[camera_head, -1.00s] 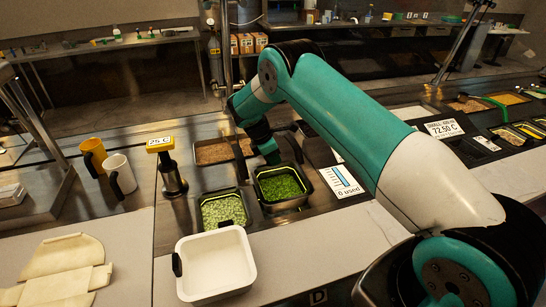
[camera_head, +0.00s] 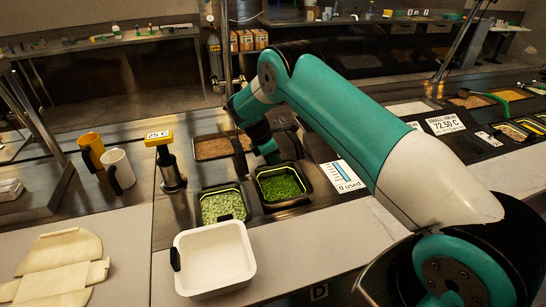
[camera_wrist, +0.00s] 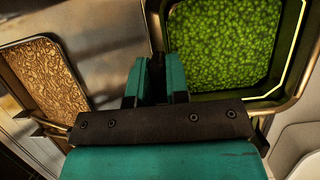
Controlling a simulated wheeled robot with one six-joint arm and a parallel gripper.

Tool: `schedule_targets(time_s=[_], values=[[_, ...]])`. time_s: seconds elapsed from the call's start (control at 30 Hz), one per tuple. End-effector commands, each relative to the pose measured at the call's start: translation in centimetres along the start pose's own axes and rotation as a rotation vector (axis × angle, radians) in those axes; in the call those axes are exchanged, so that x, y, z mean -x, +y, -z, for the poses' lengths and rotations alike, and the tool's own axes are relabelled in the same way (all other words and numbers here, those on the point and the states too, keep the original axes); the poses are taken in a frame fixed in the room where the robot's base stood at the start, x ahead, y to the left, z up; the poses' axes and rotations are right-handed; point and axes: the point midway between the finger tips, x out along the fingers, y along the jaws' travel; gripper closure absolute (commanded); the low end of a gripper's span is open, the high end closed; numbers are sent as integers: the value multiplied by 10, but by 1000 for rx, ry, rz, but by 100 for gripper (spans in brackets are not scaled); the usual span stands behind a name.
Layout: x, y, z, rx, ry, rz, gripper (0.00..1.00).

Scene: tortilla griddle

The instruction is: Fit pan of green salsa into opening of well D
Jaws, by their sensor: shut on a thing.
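The pan of green salsa (camera_head: 282,184) is a dark square pan with bright green filling, at the middle of the counter in the head view. It fills the upper right of the wrist view (camera_wrist: 220,45). My gripper (camera_head: 272,157) is at its back edge, fingers pointing down. In the wrist view my gripper (camera_wrist: 158,75) is shut at the pan's left edge; the gripped part is hidden between the fingers. The pan looks nearly level, at a well opening with a yellow-green outline. I cannot tell whether it is fully seated. A D label (camera_head: 318,291) is on the counter front.
A pan of paler green pieces (camera_head: 222,206) sits close on the left. A white empty pan (camera_head: 214,259) stands in front. A brown-filled pan (camera_head: 212,148) is behind. A temperature post (camera_head: 170,168) and two mugs (camera_head: 118,170) stand left.

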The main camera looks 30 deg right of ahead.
Motion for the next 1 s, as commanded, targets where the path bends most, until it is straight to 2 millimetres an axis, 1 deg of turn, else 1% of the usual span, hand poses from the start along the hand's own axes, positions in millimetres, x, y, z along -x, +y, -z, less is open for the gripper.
schedule_targets(time_s=[1.0], values=[[-23,0,9,-1,0,-1,100]])
